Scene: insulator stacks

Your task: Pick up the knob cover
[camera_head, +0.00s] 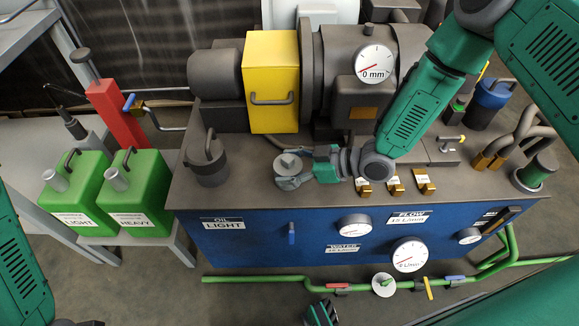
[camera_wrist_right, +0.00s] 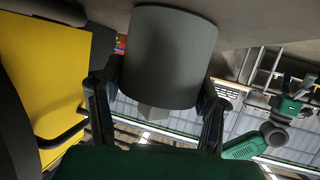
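The knob cover, taken to be the small grey cylinder with a stub on top (camera_head: 288,162), is at the bench top in the middle of the head view. In the right wrist view the cylinder (camera_wrist_right: 168,55) fills the upper middle, its stub pointing down the picture. My right gripper (camera_head: 292,178) reaches it from the right. Its two dark fingers lie against opposite sides of the cylinder, with no gap visible. Whether its base touches the bench cannot be told. My left gripper (camera_head: 321,313) is low in the head view, in front of the bench, empty, its fingers apart.
A yellow box (camera_head: 271,80) with a handle stands behind the cover. A dark handled cap (camera_head: 206,160) stands to the left. Brass tags (camera_head: 396,186) line the bench's front edge. Green cans (camera_head: 140,195) stand at left, and a green pipe (camera_head: 255,280) runs below the blue panel.

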